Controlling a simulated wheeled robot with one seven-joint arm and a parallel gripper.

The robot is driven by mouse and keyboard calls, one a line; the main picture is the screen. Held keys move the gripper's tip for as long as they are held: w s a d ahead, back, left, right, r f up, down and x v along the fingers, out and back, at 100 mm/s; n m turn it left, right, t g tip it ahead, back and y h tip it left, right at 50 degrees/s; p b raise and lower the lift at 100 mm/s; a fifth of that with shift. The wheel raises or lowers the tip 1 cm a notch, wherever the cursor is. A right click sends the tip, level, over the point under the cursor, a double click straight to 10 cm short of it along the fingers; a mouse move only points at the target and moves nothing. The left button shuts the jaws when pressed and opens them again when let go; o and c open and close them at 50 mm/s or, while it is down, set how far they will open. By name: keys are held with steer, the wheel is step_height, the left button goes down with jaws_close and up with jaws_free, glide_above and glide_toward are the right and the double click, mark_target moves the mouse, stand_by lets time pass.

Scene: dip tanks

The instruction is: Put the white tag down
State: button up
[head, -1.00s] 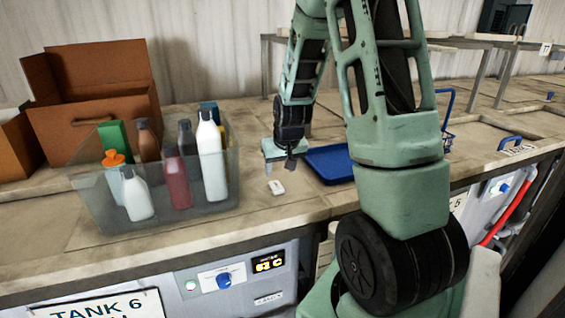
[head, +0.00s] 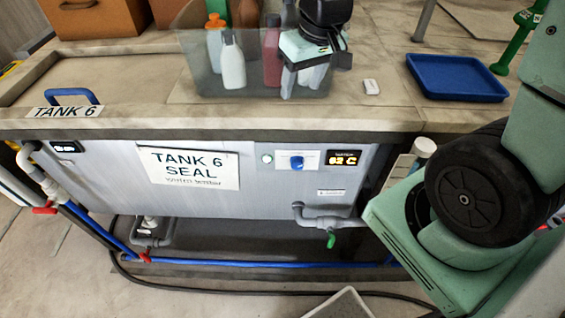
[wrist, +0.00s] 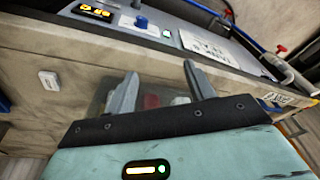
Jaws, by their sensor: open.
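The white tag (head: 371,87) lies flat on the counter top, between the clear bin and the blue tray. It also shows at the left of the wrist view (wrist: 49,80), apart from my fingers. My gripper (head: 301,84) is open and points down, left of the tag, in front of the right part of the clear bin (head: 205,70). In the wrist view my two fingers (wrist: 160,78) are spread, with nothing held between them. Parts of the bin and its bottles show behind them.
The clear bin holds several bottles. A blue tray (head: 456,78) lies right of the tag. Brown boxes (head: 95,18) stand at the back left. Below the counter edge is the Tank 6 panel (head: 110,180) with a blue knob. Counter around the tag is bare.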

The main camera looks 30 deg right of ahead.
steer(key=s+a+n+g, duration=0.2)
steer(key=s+a+n, duration=0.5)
steer(key=s+a, duration=0.8)
steer(key=shift+s+r, duration=0.2)
steer(key=shift+s, duration=0.9)
